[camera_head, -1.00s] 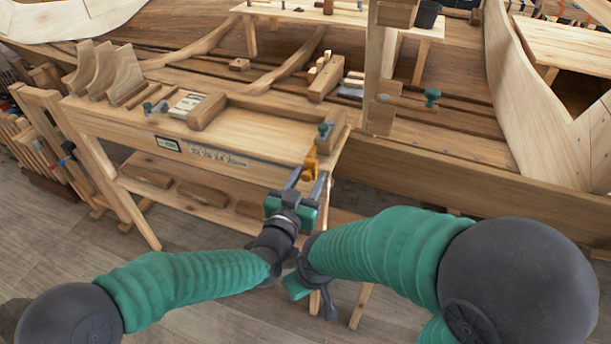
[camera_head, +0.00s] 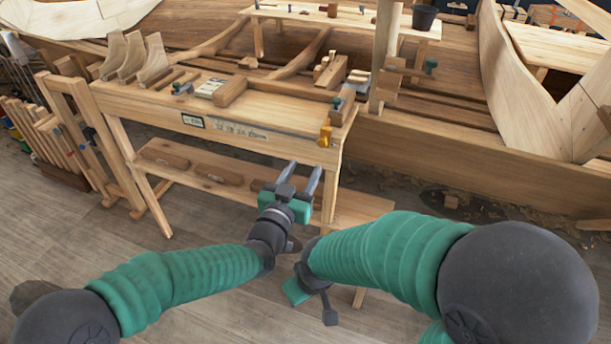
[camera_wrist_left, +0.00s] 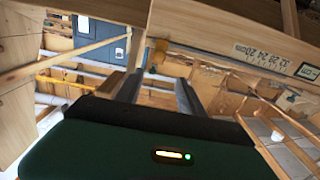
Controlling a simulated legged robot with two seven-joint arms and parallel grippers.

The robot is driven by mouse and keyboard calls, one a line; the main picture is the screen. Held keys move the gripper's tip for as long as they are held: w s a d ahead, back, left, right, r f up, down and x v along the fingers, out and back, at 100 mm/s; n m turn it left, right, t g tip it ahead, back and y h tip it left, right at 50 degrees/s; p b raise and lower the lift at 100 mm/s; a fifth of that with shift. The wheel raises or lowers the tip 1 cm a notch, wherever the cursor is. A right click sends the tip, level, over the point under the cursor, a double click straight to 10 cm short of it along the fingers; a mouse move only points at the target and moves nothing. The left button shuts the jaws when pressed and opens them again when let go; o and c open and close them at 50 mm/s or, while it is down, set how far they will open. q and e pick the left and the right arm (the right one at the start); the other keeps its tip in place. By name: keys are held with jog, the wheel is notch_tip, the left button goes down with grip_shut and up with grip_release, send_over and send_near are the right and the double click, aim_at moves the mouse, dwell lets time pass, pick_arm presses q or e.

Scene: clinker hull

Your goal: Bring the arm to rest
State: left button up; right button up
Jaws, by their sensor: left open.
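My left gripper (camera_head: 304,166) is open and empty in the head view. Its two grey fingers point up and away, in front of and below the front edge of the wooden workbench (camera_head: 270,146). A small yellow-orange clamp (camera_head: 325,136) sits at the bench's right front corner, a short way beyond the fingertips and apart from them. In the left wrist view the fingers (camera_wrist_left: 160,82) are spread with nothing between them, and the yellow piece (camera_wrist_left: 158,55) shows beyond. My right gripper (camera_head: 312,290) is low in the middle, partly hidden by its own arm, its jaws unclear.
The bench's lower shelf (camera_head: 255,190) holds several wooden blocks, close by the left gripper. Behind the bench rises the planked hull (camera_head: 450,135). A wooden rack (camera_head: 75,120) stands at the left. The floor (camera_head: 100,250) at the left front is clear.

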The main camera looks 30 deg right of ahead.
pick_arm(q)
jog(key=d+f, duration=0.2)
jog(key=d, duration=0.2)
jog(key=s+a+f+n+g+y+p, duration=0.1)
jog(key=a+f+n+g+y+p, duration=0.25)
jog(key=a, duration=1.35)
jog(key=a+f+n+y+p, duration=0.15)
jog(key=a+y+p, duration=0.4)
jog(key=a, duration=1.15)
jog(key=s+a+n+g+y+p, duration=0.1)
jog(key=s+a+n+g+y, duration=0.4)
jog(key=s+a, duration=1.2)
jog(key=shift+a+f+p, duration=0.15)
jog(key=shift+a+p, duration=0.2)
jog(key=shift+a, duration=0.05)
pick_arm(e)
notch_tip(320, 180, up, 10)
jog(key=d, duration=0.2)
jog(key=shift+w, duration=0.15)
pick_arm(q)
jog(key=shift+a+f, duration=0.1)
jog(key=shift+a, duration=0.2)
pick_arm(e)
jog(key=shift+a, duration=0.35)
pick_arm(q)
jog(key=shift+d, duration=0.2)
pick_arm(e)
jog(key=shift+d, duration=0.2)
